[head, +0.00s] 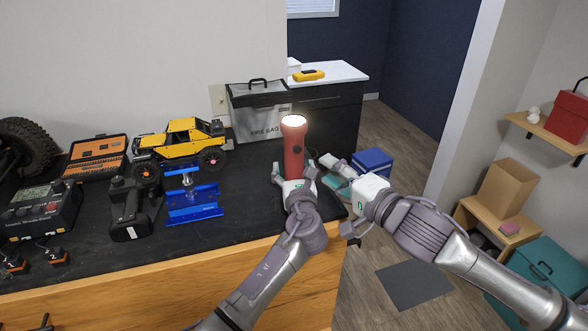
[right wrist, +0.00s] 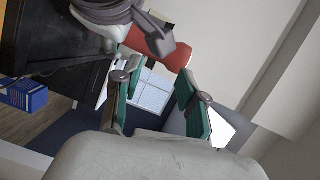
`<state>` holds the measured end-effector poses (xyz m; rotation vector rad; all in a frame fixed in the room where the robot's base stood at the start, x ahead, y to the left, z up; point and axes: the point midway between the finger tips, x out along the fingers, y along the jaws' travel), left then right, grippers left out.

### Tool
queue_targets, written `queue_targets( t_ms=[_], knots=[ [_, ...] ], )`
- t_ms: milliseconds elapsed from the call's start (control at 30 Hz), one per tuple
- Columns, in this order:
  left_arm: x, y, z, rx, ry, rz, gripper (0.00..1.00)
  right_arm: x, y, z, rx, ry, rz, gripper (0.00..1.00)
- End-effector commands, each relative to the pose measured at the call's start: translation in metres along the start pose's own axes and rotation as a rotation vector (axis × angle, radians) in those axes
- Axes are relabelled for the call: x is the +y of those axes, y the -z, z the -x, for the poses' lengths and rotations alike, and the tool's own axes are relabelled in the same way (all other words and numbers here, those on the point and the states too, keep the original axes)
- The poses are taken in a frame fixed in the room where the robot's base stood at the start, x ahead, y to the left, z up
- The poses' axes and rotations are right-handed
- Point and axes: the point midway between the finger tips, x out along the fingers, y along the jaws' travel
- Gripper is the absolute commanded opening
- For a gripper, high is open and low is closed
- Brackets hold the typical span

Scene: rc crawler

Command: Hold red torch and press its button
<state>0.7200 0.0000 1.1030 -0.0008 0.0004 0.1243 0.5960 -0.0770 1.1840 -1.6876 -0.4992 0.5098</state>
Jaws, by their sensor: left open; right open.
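The red torch (head: 293,148) stands upright near the right end of the black bench top, and its lens at the top glows. A small dark mark, perhaps its button, shows on its near side. My left gripper (head: 294,172) is open, with its fingers on either side of the torch's lower part. Its palm hides the torch's base. My right gripper (head: 341,198) is open and empty, to the right of the torch and apart from it. In the right wrist view the torch (right wrist: 150,44) lies beyond the open fingers (right wrist: 158,104), partly covered by a left gripper finger.
A grey fire bag (head: 262,121) stands behind the torch. A yellow crawler (head: 180,140), blue stand (head: 194,204), black transmitter (head: 131,212) and charger (head: 38,210) are to the left.

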Motion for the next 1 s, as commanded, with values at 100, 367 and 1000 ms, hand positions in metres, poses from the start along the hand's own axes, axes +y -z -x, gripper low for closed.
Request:
queue_targets(
  t_ms=[100,367,1000],
  knots=[
    [0.0,0.0001,0.0,0.0,0.0,0.0,0.79,0.0,0.0,0.0,0.0,0.0,0.0,0.42],
    [0.0,0.0003,0.0003,0.0,0.0,-0.001,0.47,0.0,0.0,0.0,0.0,0.0,0.0,0.42],
    [0.0001,0.0007,0.0004,0.001,0.0,-0.002,0.05,0.0,0.0,0.0,0.0,0.0,0.0,0.0]
  ],
)
